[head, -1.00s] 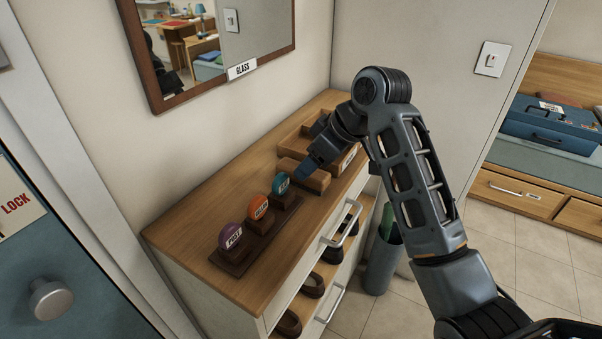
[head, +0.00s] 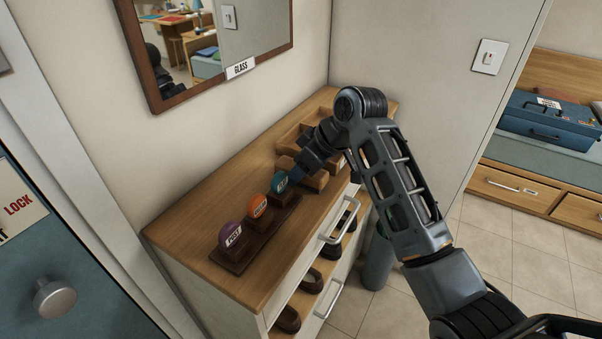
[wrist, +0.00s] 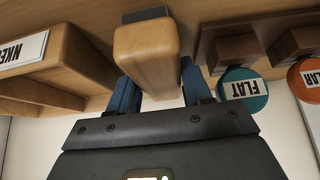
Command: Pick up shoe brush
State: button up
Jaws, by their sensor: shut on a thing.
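The shoe brush (wrist: 147,50) is a tan wooden block with a dark bristle pad at its far end in the wrist view. My gripper (wrist: 160,82) is shut on it, with one blue finger on each side of the wood. In the head view the brush (head: 317,180) is at the chest top, beside the teal knob, partly hidden by my gripper (head: 297,174). I cannot tell whether the bristles touch the wood below.
A dark rack (head: 236,262) with purple, orange and teal (head: 280,182) labelled knobs stands close on the left along the wooden chest top (head: 190,215). A labelled wooden tray (wrist: 62,60) is on the brush's other side. A wall and mirror (head: 190,45) bound the back.

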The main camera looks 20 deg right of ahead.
aim_at(292, 163)
jog(key=shift+c, duration=0.6)
jog(key=shift+r, duration=0.15)
notch_tip(292, 163, up, 4)
jog(key=shift+f+b, duration=0.1)
jog(key=shift+b, duration=0.45)
jog(key=s+d+r+b, duration=0.1)
jog(key=s+d+r, duration=0.5)
jog(key=d, duration=0.4)
jog(key=shift+r, duration=0.5)
jog(key=o, duration=0.6)
jog(key=c, duration=0.3)
